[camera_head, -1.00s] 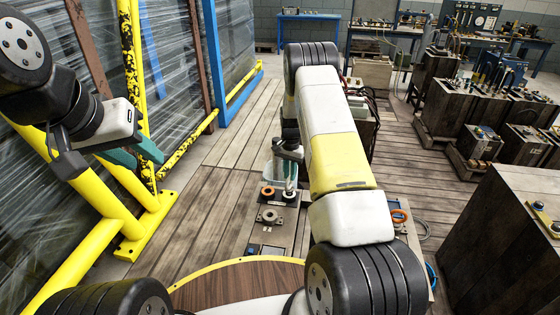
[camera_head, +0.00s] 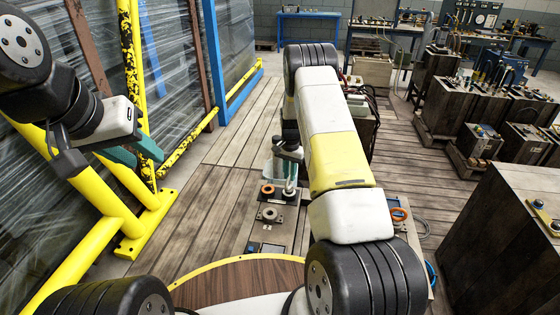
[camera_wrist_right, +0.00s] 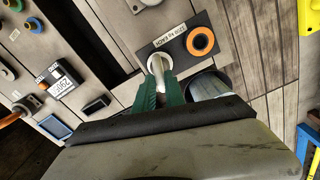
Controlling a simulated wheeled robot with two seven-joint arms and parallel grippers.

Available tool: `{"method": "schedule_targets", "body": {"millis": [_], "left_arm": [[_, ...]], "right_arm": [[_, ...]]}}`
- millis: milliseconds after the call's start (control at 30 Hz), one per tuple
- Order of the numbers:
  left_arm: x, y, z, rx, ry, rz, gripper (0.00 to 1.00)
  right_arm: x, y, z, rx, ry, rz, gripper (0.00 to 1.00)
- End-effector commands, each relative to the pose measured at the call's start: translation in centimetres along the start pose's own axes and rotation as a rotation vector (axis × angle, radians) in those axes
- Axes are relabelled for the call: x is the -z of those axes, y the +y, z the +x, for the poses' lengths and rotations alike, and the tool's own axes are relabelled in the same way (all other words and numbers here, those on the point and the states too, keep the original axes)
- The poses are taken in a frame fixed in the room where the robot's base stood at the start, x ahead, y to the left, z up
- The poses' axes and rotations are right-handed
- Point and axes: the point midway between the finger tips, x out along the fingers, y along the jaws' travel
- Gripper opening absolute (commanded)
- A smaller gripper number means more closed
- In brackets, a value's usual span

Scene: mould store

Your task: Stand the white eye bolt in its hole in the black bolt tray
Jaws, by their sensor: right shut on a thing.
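The white eye bolt (camera_wrist_right: 158,66) shows between the green fingertips of my right gripper (camera_wrist_right: 164,88), which is shut on it. It is at the black bolt tray (camera_wrist_right: 182,58), beside the orange eye bolt (camera_wrist_right: 201,41). Its lower end and the hole are hidden, so I cannot tell how far in it is. In the head view, the white eye bolt (camera_head: 289,191) is at the tray's right side, beside the orange one (camera_head: 268,190); my right arm covers part of the area. My left gripper (camera_head: 136,156) is open and empty, away at the left.
A grey ring on a plate (camera_head: 269,214) lies nearer me than the tray. A clear container (camera_wrist_right: 210,86) stands close right of my right gripper. A device with a digital readout (camera_wrist_right: 62,80) lies to the left. Yellow rails (camera_head: 110,195) stand near my left arm.

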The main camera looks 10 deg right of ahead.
Motion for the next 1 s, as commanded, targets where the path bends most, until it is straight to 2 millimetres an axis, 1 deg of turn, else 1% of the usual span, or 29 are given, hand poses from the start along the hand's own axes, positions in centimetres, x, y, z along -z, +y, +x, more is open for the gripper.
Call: {"method": "schedule_targets", "body": {"millis": [367,1000], "left_arm": [[0.0,0.0,0.0,0.0,0.0,0.0,0.36],[0.0,0.0,0.0,0.0,0.0,0.0,0.36]], "right_arm": [[0.0,0.0,0.0,0.001,0.001,0.0,0.0],[0.0,0.0,1.0,0.001,0.001,0.0,0.0]]}}
